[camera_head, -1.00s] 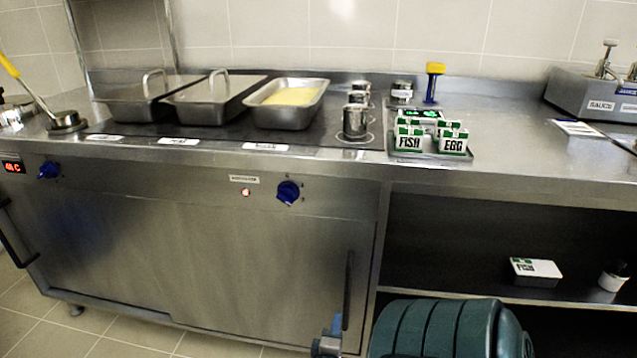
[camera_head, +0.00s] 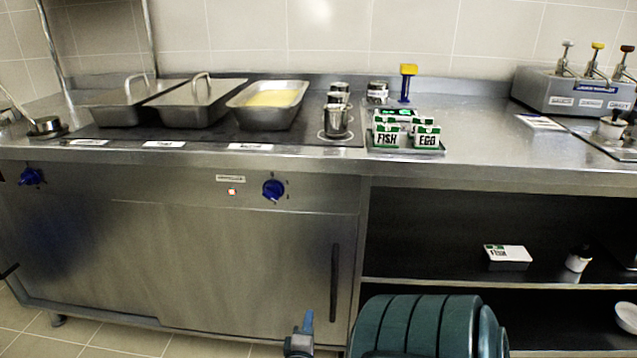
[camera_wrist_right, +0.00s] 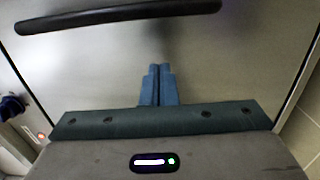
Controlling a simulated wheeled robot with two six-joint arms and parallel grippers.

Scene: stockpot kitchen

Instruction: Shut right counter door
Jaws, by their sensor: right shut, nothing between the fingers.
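The right counter door (camera_head: 230,265) is a brushed steel panel under the hob. It has an upright black bar handle (camera_head: 334,282) near its right edge. The panel reaches close to the cabinet's right post; I cannot tell if a small gap is left. My right gripper (camera_head: 306,325) is low in front of the door, left of the handle. In the right wrist view its blue fingers (camera_wrist_right: 158,85) are shut and empty, pointing at the door panel (camera_wrist_right: 215,65), with the handle (camera_wrist_right: 120,14) apart from them at the top. My left gripper is not in view.
Open shelves to the right hold a fish box (camera_head: 508,252) and a small cup (camera_head: 578,260). A blue knob (camera_head: 274,190) sits above the door. Tiled floor (camera_head: 130,340) shows at lower left.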

